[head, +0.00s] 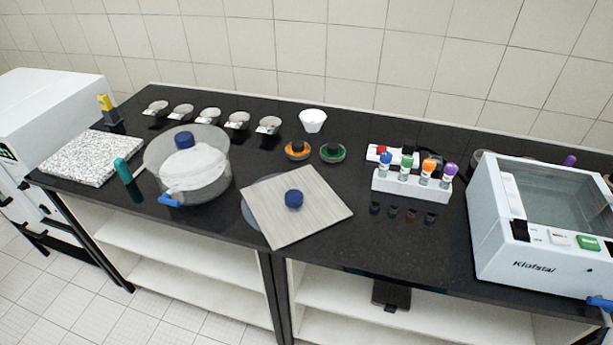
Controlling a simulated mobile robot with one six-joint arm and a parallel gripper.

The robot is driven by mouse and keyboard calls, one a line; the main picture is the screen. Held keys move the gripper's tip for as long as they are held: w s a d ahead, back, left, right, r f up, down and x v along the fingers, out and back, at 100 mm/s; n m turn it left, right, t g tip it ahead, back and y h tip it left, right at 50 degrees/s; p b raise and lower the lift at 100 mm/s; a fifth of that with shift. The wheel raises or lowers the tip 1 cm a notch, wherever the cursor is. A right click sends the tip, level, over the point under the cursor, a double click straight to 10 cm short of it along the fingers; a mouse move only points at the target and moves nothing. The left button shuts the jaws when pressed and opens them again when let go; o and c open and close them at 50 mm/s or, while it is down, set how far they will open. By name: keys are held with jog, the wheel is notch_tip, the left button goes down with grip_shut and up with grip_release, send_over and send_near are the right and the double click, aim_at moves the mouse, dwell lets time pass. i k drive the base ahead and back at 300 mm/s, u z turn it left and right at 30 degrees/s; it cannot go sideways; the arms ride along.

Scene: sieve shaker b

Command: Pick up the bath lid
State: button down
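A square, pale beige plate with a dark blue round knob (293,199) at its centre lies on the black bench; its flat top (318,190) is bare around the knob. It is the lid-like plate that best fits the bath lid. It is turned at an angle, its near corner at the bench's front edge, and it partly covers a grey round disc (250,212). The white Klofstal bath (540,263) stands at the right end, its top window (565,205) showing a grey-green interior. My gripper is not in view.
A round glass vessel (205,195) with a blue knob stands left of the plate. Behind are orange (297,151) and green (333,153) round pieces. A white rack (410,188) of coloured-cap bottles stands right. A dark object (390,293) shows below the bench edge.

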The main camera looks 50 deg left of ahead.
aim_at(289, 208)
jog(key=u, duration=3.25)
jog(key=k, duration=1.2)
jog(key=z, duration=0.9)
jog(key=i, duration=1.05)
jog(key=u, duration=0.1)
